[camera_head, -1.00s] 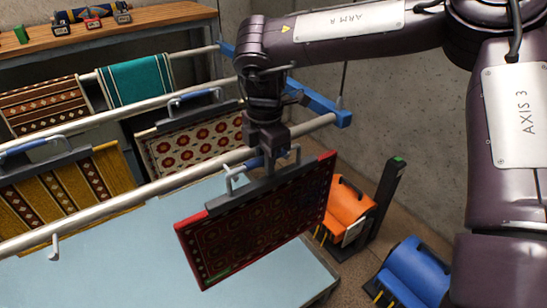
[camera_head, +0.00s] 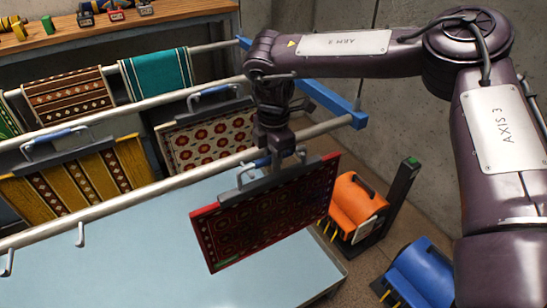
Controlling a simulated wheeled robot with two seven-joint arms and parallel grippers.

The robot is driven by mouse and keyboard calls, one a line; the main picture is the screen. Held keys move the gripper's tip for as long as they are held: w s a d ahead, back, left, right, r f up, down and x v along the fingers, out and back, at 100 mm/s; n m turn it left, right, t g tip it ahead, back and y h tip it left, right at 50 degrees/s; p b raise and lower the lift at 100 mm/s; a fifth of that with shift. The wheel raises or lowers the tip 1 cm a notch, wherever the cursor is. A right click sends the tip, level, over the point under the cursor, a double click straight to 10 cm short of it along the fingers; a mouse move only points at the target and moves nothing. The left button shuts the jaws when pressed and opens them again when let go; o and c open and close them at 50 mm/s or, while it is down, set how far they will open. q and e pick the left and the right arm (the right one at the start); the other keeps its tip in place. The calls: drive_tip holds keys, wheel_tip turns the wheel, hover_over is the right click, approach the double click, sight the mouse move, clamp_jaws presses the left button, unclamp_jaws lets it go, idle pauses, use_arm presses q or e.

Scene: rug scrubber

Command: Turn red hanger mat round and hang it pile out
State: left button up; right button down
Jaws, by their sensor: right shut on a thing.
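The red hanger mat (camera_head: 262,216) hangs from a dark hanger bar below my right gripper (camera_head: 281,152), over the right part of the light blue table. Its patterned dark red face with a bright red border is turned toward the camera. I cannot tell from the texture whether this face is pile or backing. The right gripper is shut on the hanger's top handle, close to the front rail (camera_head: 130,204); the exact contact is partly hidden. My left gripper does not show.
A yellow patterned mat (camera_head: 83,182) and a cream mat with red motifs (camera_head: 208,138) hang on hangers behind. Empty hooks (camera_head: 80,234) are on the front rail. The orange scrubber (camera_head: 354,204) and blue scrubber (camera_head: 418,274) stand at right. The table (camera_head: 130,270) is bare at left.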

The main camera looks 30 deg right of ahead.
drive_tip(key=shift+r, duration=0.1)
drive_tip(key=c, duration=1.3)
unclamp_jaws()
drive_tip(key=shift+o, duration=0.3)
drive_tip(key=shift+s, duration=0.1)
drive_tip(key=shift+r+b, duration=0.3)
drive_tip(key=shift+r, duration=0.1)
wheel_tip(320, 180, up, 5)
drive_tip(key=shift+a+f+b, duration=0.1)
drive_tip(key=shift+f+b, duration=0.1)
drive_tip(key=shift+b, duration=0.2)
drive_tip(key=shift+r+p, duration=0.8)
drive_tip(key=shift+p, duration=0.1)
drive_tip(key=shift+r+p, duration=0.35)
drive_tip(key=shift+r, duration=0.1)
